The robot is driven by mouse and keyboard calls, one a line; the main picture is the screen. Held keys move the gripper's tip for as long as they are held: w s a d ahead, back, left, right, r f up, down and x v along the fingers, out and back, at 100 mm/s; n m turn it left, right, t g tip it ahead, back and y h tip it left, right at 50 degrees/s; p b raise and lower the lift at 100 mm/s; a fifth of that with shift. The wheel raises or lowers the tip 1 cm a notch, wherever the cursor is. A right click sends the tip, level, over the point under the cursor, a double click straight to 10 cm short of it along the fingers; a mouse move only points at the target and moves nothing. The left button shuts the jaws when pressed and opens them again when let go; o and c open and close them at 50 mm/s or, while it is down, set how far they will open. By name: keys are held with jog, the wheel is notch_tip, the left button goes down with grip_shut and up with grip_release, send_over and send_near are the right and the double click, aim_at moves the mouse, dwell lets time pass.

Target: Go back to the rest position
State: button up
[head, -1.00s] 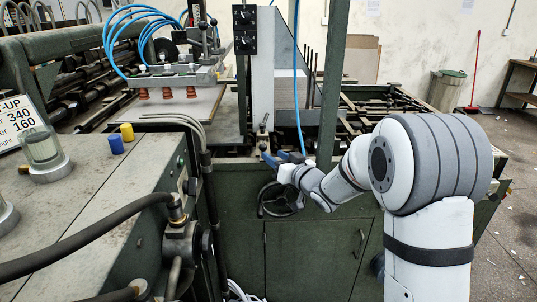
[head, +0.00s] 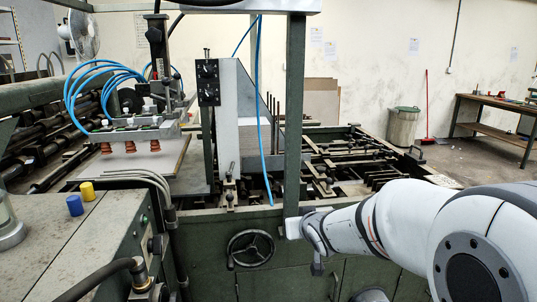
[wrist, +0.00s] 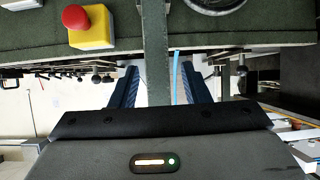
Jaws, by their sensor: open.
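My gripper shows in the wrist view (wrist: 160,76), with its two blue fingers apart and nothing held between them. A green post (wrist: 154,45) appears between the fingers there; I cannot tell its distance from them. In the head view my white and grey arm reaches in from the lower right. Its end is beside the green upright post (head: 293,110), above and to the right of the handwheel (head: 250,249). The fingers cannot be made out in the head view.
The green machine (head: 290,272) fills the middle, with suction cups (head: 130,147) and blue hoses at left. A blue cap (head: 75,205) and a yellow cap (head: 87,191) stand on its left top. A red button (wrist: 76,16) shows in the wrist view.

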jog(key=s+d+g, duration=0.2)
jog(key=s+g, duration=0.1)
jog(key=s, duration=0.6)
jog(key=s+d+f+m+g+h+p, duration=0.1)
jog(key=s+d+g, duration=0.1)
jog(key=s, duration=0.8)
jog(key=s+d+f+m+g+h, duration=0.1)
jog(key=s+d+g, duration=0.2)
jog(key=s, duration=0.6)
jog(key=shift+s+f+g+p, duration=0.2)
jog(key=shift+s+g+p, duration=0.15)
jog(key=shift+g, duration=0.25)
jog(key=shift+d, duration=0.1)
